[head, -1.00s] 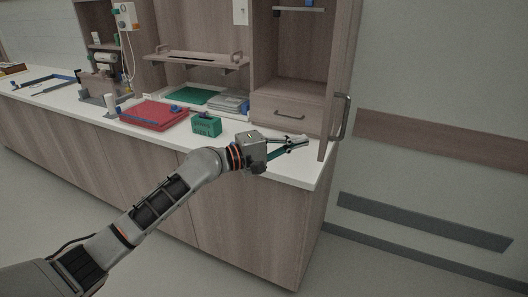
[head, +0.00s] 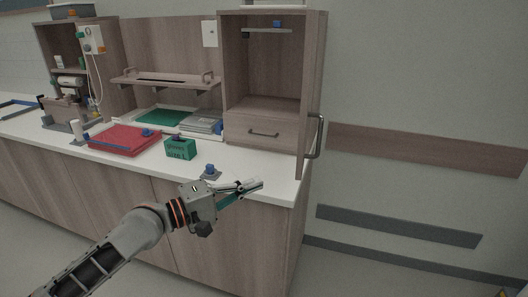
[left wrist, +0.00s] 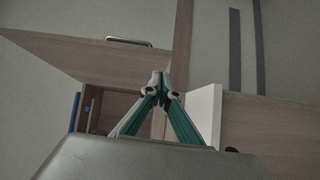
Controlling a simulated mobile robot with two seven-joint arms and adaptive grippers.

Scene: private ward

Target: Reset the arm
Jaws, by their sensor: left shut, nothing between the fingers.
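My left gripper (head: 250,187) shows in the head view at the end of my left arm, which comes in from the lower left. Its fingers point right and overlap the worktop's front edge near the right end. It is shut and empty. In the left wrist view its green and grey fingers (left wrist: 160,80) meet at the tips with nothing between them. I cannot tell its exact height over the worktop (head: 270,165). My right gripper is in neither view.
A small blue-topped item (head: 210,171) stands just behind the gripper. A green box (head: 180,149) and a red tray (head: 122,140) are farther left. The open cabinet door (head: 312,110) with its handle (head: 315,136) juts out at right. The floor in front is clear.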

